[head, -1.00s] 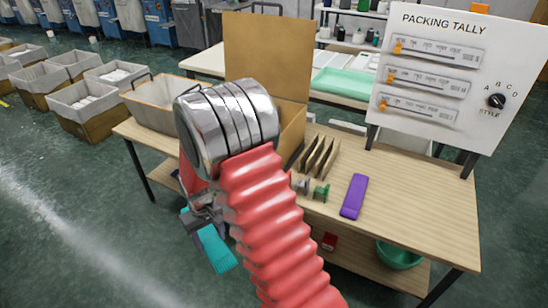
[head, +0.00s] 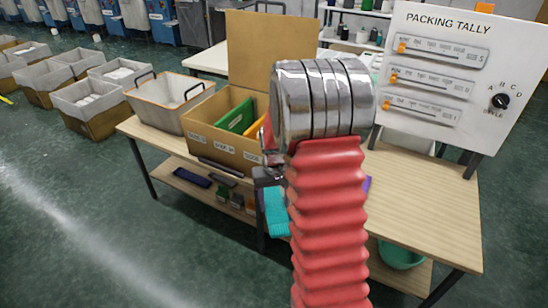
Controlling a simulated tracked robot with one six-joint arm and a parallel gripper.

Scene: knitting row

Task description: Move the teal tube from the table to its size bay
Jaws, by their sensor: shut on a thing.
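My gripper (head: 268,175) is shut on the teal tube (head: 276,213), which hangs below it in front of the table's front edge. My arm hides part of the gripper. The cardboard carton (head: 202,136) stands open on the table (head: 425,205) behind and left of the gripper, with its lid up. Its front carries several bay labels, too small to read surely. The carton's right part is hidden behind my arm.
A grey-lined bin (head: 165,100) stands left of the carton. The packing tally board (head: 440,70) stands at the back right. A purple tube (head: 367,184) is mostly hidden by my arm. A green bowl (head: 400,256) sits on the lower shelf. The table's right part is clear.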

